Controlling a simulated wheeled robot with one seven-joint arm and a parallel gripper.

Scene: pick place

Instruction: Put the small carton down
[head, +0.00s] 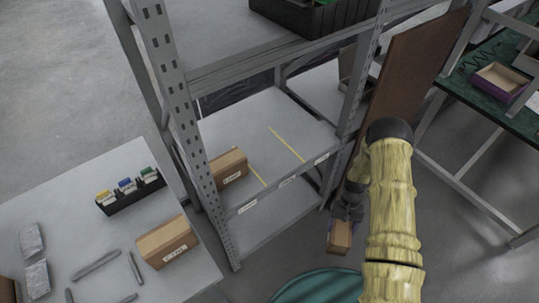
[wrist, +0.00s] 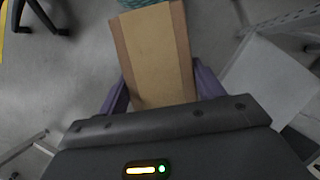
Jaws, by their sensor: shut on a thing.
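The small carton (wrist: 155,50) is a brown box with a paler band along its top, and it fills the upper middle of the wrist view. In the head view the carton (head: 339,238) hangs below my gripper (head: 345,212), above the floor in front of the shelf. In the wrist view my gripper (wrist: 160,95) is shut on the carton, with a purple finger at each side.
A grey shelf rack (head: 238,205) holds one carton (head: 229,168) at its left, with bare room between yellow lines. The left table (head: 95,215) carries another carton (head: 167,242), a black card tray (head: 130,193) and metal parts. A brown board (head: 410,75) stands beside my arm.

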